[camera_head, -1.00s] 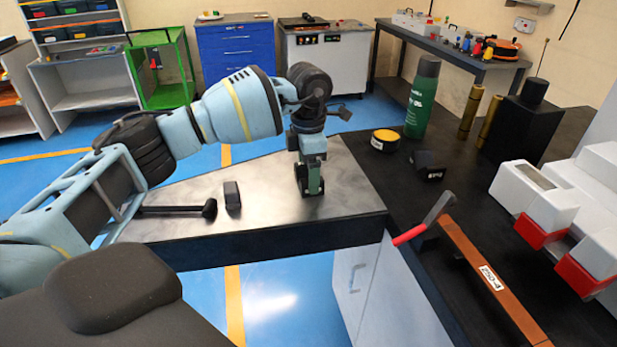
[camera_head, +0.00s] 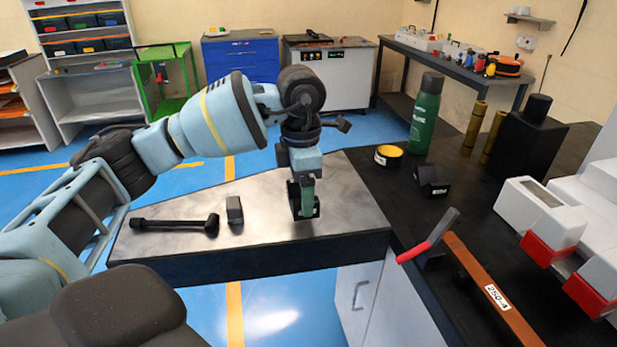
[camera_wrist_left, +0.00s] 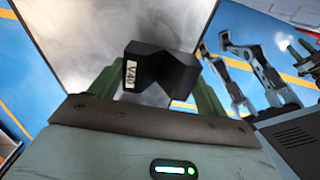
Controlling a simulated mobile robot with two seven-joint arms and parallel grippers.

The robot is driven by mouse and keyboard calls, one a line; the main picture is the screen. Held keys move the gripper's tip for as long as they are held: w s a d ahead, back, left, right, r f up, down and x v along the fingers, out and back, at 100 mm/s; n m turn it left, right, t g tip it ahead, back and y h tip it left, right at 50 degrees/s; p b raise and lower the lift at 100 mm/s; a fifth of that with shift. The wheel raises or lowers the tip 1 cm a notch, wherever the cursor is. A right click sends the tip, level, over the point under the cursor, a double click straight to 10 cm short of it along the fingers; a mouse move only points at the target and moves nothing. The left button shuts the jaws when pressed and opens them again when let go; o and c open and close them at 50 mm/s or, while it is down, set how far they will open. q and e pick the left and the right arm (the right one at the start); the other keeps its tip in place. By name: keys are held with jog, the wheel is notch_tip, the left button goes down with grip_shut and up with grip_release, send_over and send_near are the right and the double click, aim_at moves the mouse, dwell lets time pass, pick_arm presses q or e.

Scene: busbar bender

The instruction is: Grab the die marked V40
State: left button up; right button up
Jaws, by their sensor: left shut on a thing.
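The die marked V40 (camera_wrist_left: 155,70) is a black block with a V notch and a white label, seen in the left wrist view between the green fingers of my left gripper (camera_wrist_left: 150,88). In the head view my left gripper (camera_head: 304,200) points down over the metal table (camera_head: 345,205), shut on the dark die. I cannot tell whether the die touches the table top. My right gripper is not in view.
A dark block (camera_head: 235,210) and a black hammer-like tool (camera_head: 180,222) lie left on the metal table.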

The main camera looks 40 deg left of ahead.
pick_arm(q)
jog(key=s+d+r, duration=0.1)
jog(key=s+d, duration=0.2)
jog(key=s, duration=0.5)
jog(key=shift+s, duration=0.4)
